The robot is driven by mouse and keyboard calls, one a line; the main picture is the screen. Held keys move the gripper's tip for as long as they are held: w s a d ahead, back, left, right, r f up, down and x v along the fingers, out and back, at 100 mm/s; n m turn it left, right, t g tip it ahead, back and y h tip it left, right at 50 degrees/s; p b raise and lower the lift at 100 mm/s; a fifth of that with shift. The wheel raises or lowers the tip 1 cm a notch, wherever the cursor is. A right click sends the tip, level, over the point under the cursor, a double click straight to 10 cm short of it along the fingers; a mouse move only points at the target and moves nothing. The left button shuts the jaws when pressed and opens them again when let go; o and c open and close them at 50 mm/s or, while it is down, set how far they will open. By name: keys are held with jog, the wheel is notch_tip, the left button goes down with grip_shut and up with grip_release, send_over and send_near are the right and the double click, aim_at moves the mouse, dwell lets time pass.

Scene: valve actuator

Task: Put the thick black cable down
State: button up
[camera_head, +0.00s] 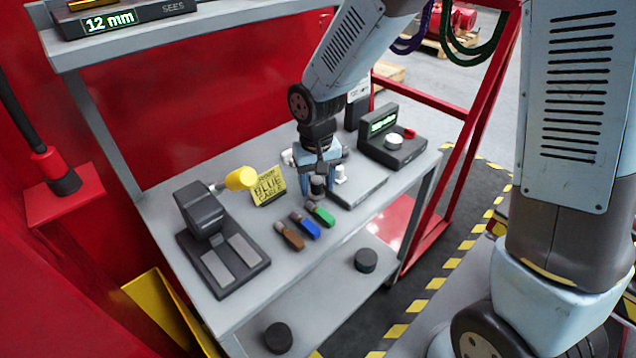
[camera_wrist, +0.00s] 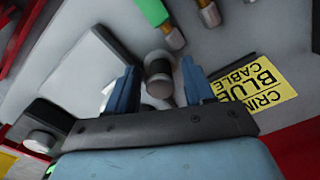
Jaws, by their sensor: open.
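My gripper (camera_head: 318,188) is low over the grey bench, its blue fingers apart. In the wrist view, the open fingers of my gripper (camera_wrist: 159,68) stand on either side of a short dark cylinder with a pale band (camera_wrist: 160,84). A gap shows on each side of it. It looks like the end of the thick black cable, but I cannot tell for sure. Brown (camera_head: 289,237), blue (camera_head: 306,226) and green (camera_head: 321,213) cable pieces lie in a row on the bench in front of my gripper.
A yellow sign (camera_head: 268,187) reading "BLUE CABLE" stands left of my gripper. A black tool with a yellow knob (camera_head: 240,179) is further left. A dark device with a green display (camera_head: 392,139) stands at the right. Bare bench (camera_head: 285,272) shows in front.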

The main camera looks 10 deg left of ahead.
aim_at(316, 181)
notch_tip(316, 181, up, 11)
jog(key=s+d+r+m+t, duration=0.1)
jog(key=s+d+r+t, duration=0.1)
jog(key=d+r, duration=0.4)
jog(key=s+d+r+m+t, duration=0.2)
jog(key=d+r, duration=0.5)
jog(key=d, duration=1)
jog(key=shift+s+d, duration=0.15)
jog(key=shift+s, duration=0.55)
jog(key=shift+m+t, duration=0.8)
jog(key=shift+m, duration=0.1)
jog(key=s+d, duration=0.2)
jog(key=s+d+r, duration=0.1)
jog(key=s+d, duration=0.3)
jog(key=shift+d+r, duration=0.25)
jog(key=shift+d, duration=0.1)
jog(key=shift+o, duration=0.5)
jog(key=shift+s+d, duration=0.15)
jog(key=shift+c, duration=1.4)
